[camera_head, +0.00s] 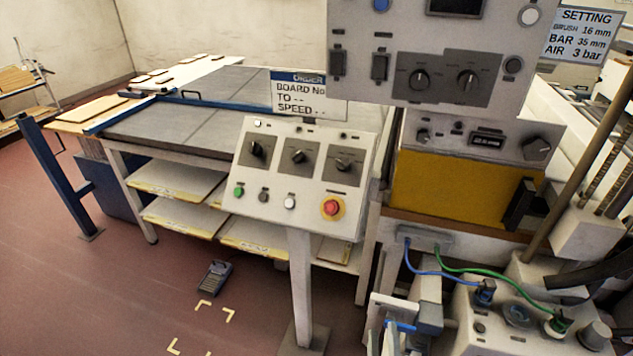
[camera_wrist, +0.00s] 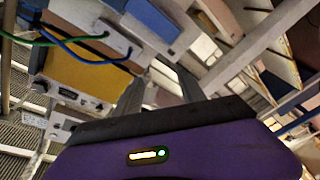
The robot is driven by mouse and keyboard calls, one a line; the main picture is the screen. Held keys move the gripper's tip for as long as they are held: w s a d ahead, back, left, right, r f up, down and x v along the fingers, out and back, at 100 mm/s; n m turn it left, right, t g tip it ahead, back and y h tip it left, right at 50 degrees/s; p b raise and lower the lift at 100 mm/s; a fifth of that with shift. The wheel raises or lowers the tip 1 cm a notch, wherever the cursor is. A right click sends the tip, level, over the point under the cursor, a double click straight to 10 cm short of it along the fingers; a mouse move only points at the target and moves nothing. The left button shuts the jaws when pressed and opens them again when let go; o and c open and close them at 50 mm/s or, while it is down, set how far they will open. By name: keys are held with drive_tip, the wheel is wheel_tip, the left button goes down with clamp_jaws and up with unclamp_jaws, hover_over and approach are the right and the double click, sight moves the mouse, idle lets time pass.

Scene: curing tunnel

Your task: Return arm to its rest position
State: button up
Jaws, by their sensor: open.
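My gripper (camera_wrist: 161,78) shows in the wrist view, its purple body across the bottom and two dark fingers rising from it. The fingers are apart and I see nothing held between them. The wrist view is turned over, with the yellow panel (camera_wrist: 85,64) and the blue and green cables at its upper left. I cannot make out my gripper in the head view.
A control pedestal (camera_head: 295,170) with knobs and a red button stands in the middle. A larger machine with a yellow panel (camera_head: 445,192) and cables fills the right.

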drive_tip(key=s+d+r+m+g, duration=0.1)
drive_tip(key=s+r+m, duration=0.2)
drive_tip(key=s+r, duration=0.4)
drive_tip(key=s+d+r+m+g+y, duration=0.1)
drive_tip(key=s+r+m, duration=0.2)
drive_tip(key=s+r, duration=0.5)
drive_tip(key=s+d+r+m+g+y, duration=0.1)
drive_tip(key=s+r+m, duration=0.2)
drive_tip(key=s, duration=1.9)
drive_tip(key=shift+s+d+r+g, duration=0.25)
drive_tip(key=shift+d+r+g, duration=0.05)
drive_tip(key=shift+r, duration=2.35)
